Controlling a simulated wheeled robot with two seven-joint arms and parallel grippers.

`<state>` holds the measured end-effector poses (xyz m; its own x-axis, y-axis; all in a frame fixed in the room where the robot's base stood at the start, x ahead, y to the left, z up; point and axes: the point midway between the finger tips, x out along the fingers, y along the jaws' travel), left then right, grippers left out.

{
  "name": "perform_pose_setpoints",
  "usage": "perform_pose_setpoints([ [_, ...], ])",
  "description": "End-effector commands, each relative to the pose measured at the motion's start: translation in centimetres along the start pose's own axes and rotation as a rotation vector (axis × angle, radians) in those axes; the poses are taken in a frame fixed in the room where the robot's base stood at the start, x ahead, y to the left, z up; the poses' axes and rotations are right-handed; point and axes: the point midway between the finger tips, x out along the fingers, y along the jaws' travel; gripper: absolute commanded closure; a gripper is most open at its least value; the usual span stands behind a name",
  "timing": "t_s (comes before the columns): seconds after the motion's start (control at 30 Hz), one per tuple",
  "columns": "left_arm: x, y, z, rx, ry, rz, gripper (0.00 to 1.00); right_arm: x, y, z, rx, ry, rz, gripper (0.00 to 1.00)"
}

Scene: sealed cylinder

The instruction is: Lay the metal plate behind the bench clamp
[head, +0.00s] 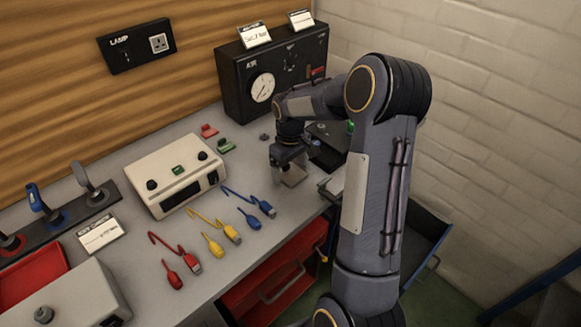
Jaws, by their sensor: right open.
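My right gripper (290,172) is over the right end of the grey bench, fingers pointing down. It is open. A small pale grey flat piece (294,177) shows at its fingertips; it may be the metal plate, but I cannot tell whether it is the plate or part of the finger. A dark device (328,137) with a green part stands just right of the gripper, partly behind my right arm; it may be the bench clamp, but too little shows to be sure. My left gripper is not in view.
A black box with a gauge (238,88) stands at the back. A cream instrument (173,178) and several coloured leads (212,243) lie left of my gripper. A red drawer (270,280) is below the bench's front edge. A brick wall (480,110) is at right.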

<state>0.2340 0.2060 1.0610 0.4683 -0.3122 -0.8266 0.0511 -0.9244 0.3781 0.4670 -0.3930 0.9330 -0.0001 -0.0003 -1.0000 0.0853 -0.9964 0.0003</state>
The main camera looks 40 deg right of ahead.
Motion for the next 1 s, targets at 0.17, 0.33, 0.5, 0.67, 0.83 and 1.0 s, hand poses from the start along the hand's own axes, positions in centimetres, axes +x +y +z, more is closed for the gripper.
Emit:
perform_pose_setpoints([
  [0.17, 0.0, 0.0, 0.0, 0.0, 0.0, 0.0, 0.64, -1.9, 0.1, -0.1, 0.001, 0.004, 0.002, 0.15],
  [0.33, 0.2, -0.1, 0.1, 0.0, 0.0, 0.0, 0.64, -5.6, 0.0, -0.1, 0.0, 0.006, 0.002, 0.15],
  [0.5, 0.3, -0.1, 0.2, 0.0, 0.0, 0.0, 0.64, -9.1, 0.0, -0.1, -0.001, 0.005, 0.002, 0.15],
  [0.67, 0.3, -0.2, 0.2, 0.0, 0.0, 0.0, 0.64, -11.3, 0.0, -0.1, 0.0, 0.003, 0.001, 0.15],
  [0.83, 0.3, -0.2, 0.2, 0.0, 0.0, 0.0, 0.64, -12.9, -0.6, 0.6, 0.004, 0.019, -0.007, 0.15],
  [1.0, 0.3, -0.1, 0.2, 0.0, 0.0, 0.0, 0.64, -15.6, -4.7, 4.8, 0.037, 0.13, -0.059, 0.15],
])
